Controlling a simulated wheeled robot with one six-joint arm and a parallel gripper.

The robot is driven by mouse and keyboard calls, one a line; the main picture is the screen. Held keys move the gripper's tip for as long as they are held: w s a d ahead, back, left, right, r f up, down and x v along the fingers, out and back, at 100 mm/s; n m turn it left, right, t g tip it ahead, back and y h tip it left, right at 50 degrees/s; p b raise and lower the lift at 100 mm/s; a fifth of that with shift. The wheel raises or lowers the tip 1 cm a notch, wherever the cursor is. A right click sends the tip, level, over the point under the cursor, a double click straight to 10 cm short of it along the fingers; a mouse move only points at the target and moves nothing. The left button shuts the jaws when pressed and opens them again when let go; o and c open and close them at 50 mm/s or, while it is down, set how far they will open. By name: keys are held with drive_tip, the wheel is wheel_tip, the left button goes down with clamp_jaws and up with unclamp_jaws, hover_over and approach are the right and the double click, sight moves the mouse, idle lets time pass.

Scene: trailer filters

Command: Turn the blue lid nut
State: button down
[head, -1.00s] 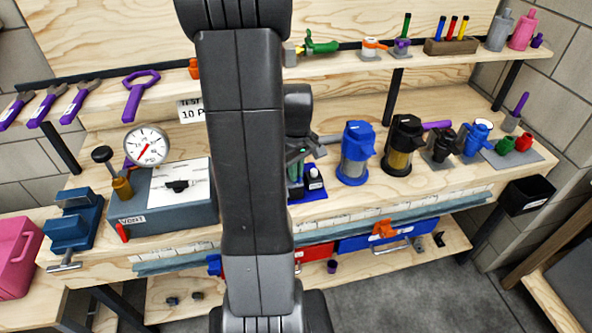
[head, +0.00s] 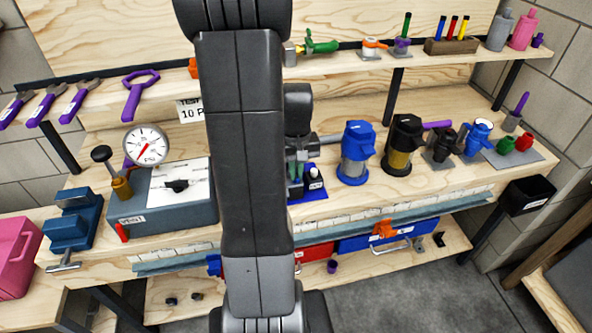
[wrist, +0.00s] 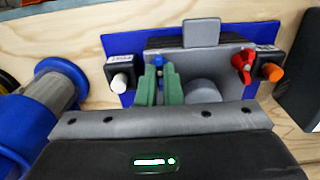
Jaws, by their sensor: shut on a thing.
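The blue lid nut (wrist: 158,59) shows as a small blue piece between the green fingertips of my gripper (wrist: 158,70) in the wrist view. My gripper is shut on it, and the fingers hide most of it. The nut sits at the left of a grey housing (wrist: 205,60) on a blue plate (wrist: 122,43). A red wing nut (wrist: 243,63) is at the housing's right side, apart from my gripper. In the head view my gripper (head: 297,166) is partly hidden behind my arm, and the nut cannot be made out there.
A white knob (wrist: 119,82) on a labelled block is left of the fingers; an orange knob (wrist: 272,72) is at the right. In the head view, a gauge box (head: 170,200) and a vise (head: 72,220) stand left.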

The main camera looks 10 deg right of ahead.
drive_tip(key=c, duration=1.6)
unclamp_jaws()
wheel_tip(320, 180, up, 14)
drive_tip(key=shift+f, duration=0.1)
drive_tip(key=shift+f, duration=0.1)
wheel_tip(320, 180, down, 14)
drive_tip(key=shift+r, duration=0.2)
drive_tip(key=shift+n, duration=0.3)
